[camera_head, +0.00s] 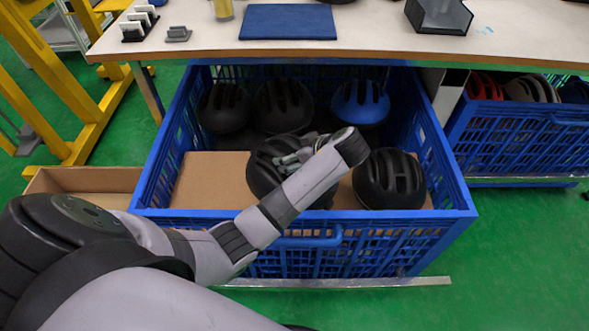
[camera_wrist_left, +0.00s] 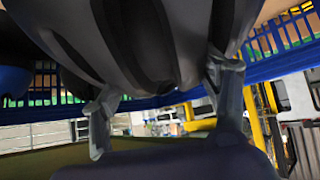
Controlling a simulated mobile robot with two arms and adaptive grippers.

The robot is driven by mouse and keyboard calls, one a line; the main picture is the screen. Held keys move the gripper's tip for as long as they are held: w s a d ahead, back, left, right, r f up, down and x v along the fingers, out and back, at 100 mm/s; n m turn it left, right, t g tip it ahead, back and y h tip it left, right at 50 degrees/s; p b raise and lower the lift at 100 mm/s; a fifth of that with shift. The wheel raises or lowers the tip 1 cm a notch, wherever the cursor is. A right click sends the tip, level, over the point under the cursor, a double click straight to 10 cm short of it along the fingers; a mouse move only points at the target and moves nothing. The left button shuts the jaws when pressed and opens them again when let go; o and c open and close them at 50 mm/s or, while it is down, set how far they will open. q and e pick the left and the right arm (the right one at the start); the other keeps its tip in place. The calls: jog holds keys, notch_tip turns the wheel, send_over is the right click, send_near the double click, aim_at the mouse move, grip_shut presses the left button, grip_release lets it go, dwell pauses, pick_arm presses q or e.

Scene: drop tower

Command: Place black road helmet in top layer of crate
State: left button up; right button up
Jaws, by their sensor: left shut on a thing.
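A blue crate (camera_head: 455,200) stands partly under the table with its front part open to view. A black helmet (camera_head: 262,172) is in the front middle of the crate, over or on a cardboard sheet (camera_head: 205,180). My left gripper (camera_head: 290,158) reaches over the crate and is shut on this helmet. In the left wrist view the helmet (camera_wrist_left: 150,45) fills the space between the two fingers. Another black helmet (camera_head: 390,180) sits to its right on the cardboard. Whether the held helmet touches the cardboard is hard to tell. My right gripper is not in view.
Behind the cardboard sit two dark helmets (camera_head: 224,107) (camera_head: 284,104) and a blue helmet (camera_head: 360,102). The table (camera_head: 380,45) overhangs the crate's back. A second blue crate (camera_head: 520,140) with helmets stands right. The cardboard's left front is clear.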

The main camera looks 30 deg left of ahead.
pick_arm(q)
jog(key=shift+f+b, duration=0.65)
jog(key=shift+f, duration=1.65)
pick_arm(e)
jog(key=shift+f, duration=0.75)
pick_arm(q)
jog(key=shift+f, duration=0.1)
jog(key=o, duration=1.9)
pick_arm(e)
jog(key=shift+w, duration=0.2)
pick_arm(q)
jog(key=p+v, duration=0.3)
jog(key=v, duration=0.8)
jog(key=shift+a, duration=0.1)
jog(key=shift+s+d+r, duration=0.15)
jog(key=shift+d+r, duration=0.3)
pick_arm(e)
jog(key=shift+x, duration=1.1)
